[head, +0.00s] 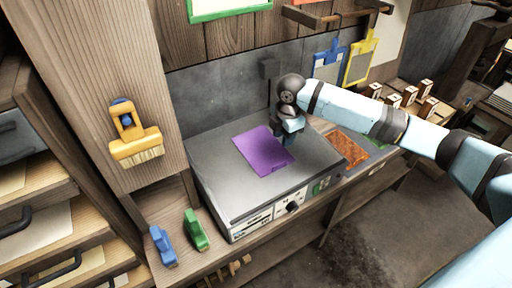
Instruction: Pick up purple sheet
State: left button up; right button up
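The purple sheet (262,151) lies flat on the grey top of a box-shaped machine (222,179) in the middle of the head view. My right arm comes in from the right, and my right gripper (287,150) points down at the sheet's right edge. The wrist and hand hide most of its fingers, so I cannot tell whether they are apart or touch the sheet. My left gripper is not in view.
A blue clamp-like object (163,246) and a green one (195,230) stand left of the machine. A yellow brush (136,135) hangs on the wooden post. An orange-brown sheet (347,147) lies right of the machine. Blue (328,65) and yellow (360,60) framed pieces hang behind my arm.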

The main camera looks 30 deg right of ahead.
jog(key=f, duration=0.3)
jog(key=f+p, duration=0.1)
jog(key=f, duration=0.3)
jog(key=shift+w+d+f, duration=0.2)
jog(key=shift+f, duration=0.1)
jog(key=shift+w+d+f+p, duration=0.1)
jog(key=shift+f+p, duration=0.15)
jog(key=shift+f, duration=0.7)
jog(key=shift+w+a+f+p, duration=0.1)
jog(key=shift+w+f+p, duration=0.1)
jog(key=shift+f, duration=0.8)
jog(key=shift+w+d+f+p, duration=0.1)
jog(key=shift+f+p, duration=0.15)
jog(key=shift+f, duration=0.7)
jog(key=shift+s, duration=0.1)
grip_shut()
